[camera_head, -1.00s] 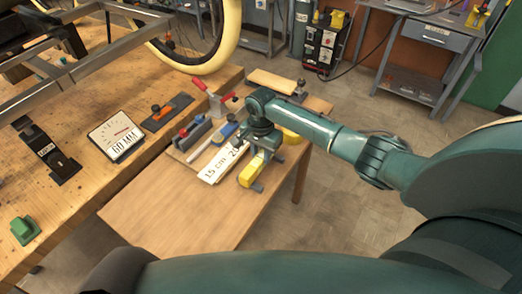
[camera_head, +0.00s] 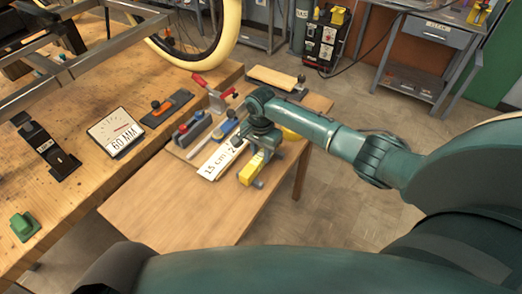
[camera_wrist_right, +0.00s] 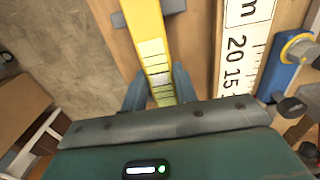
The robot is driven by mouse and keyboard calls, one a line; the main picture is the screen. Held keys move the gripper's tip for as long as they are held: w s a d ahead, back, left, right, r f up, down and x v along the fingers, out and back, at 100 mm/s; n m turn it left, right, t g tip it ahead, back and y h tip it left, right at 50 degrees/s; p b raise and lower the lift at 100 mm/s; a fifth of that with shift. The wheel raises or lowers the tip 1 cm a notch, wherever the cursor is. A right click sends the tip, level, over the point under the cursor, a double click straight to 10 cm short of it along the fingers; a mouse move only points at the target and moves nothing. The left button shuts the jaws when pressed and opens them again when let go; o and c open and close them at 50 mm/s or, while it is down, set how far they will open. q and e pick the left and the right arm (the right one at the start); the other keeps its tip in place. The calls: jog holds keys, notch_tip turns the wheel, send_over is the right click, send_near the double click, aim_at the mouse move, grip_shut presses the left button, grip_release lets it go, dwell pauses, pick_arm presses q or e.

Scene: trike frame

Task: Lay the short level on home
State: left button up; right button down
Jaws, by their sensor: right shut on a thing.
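A yellow bar, which looks like the short level (camera_head: 251,168), is near the right edge of the low wooden table. My right gripper (camera_head: 259,160) is over it with the fingers on either side. In the right wrist view the level (camera_wrist_right: 143,22) runs between the two fingers of the gripper (camera_wrist_right: 160,92), which is shut on it. I cannot tell whether it touches the tabletop. No spot marked home is readable. My left gripper is out of view.
Beyond the ruler are a blue-handled tool (camera_head: 224,130), a grey block (camera_head: 192,128) and a red-handled clamp (camera_head: 215,97). A workbench at left holds a 60 MM gauge card (camera_head: 117,136) and a green block (camera_head: 24,226). The table's near part (camera_head: 180,210) is bare.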

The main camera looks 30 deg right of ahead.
jog(key=c, duration=1)
grip_release()
notch_tip(320, 180, up, 13)
jog(key=shift+r, duration=0.1)
